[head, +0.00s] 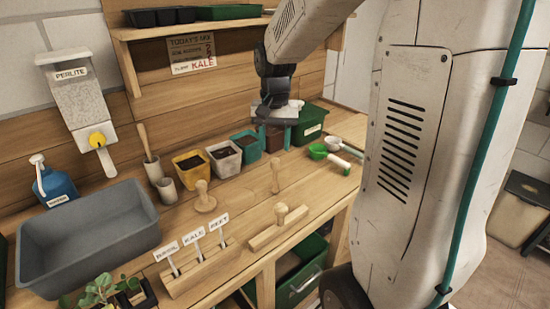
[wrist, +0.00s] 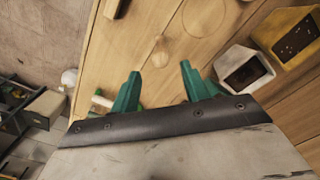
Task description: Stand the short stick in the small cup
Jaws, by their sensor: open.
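The short stick (head: 276,177) is pale wood and stands upright on the bench, apart from other things. In the wrist view the stick (wrist: 158,52) shows just beyond and between my teal fingertips. My gripper (head: 278,136) is open and empty, above and behind the stick in the head view; both fingers show in the wrist view (wrist: 160,70). The small cup (head: 167,190) is beige and upright at the left, its opening showing no stick. Just behind it, another beige cup (head: 153,171) holds a longer wooden stick (head: 145,141).
Soil-filled yellow (head: 191,175), white (head: 224,159) and teal (head: 247,148) pots line the back. A round tamper (head: 204,197), a tamping board (head: 280,228) and a label block (head: 200,266) stand in front. A grey tub (head: 85,237) is left. Green and white scoops (head: 337,158) lie right.

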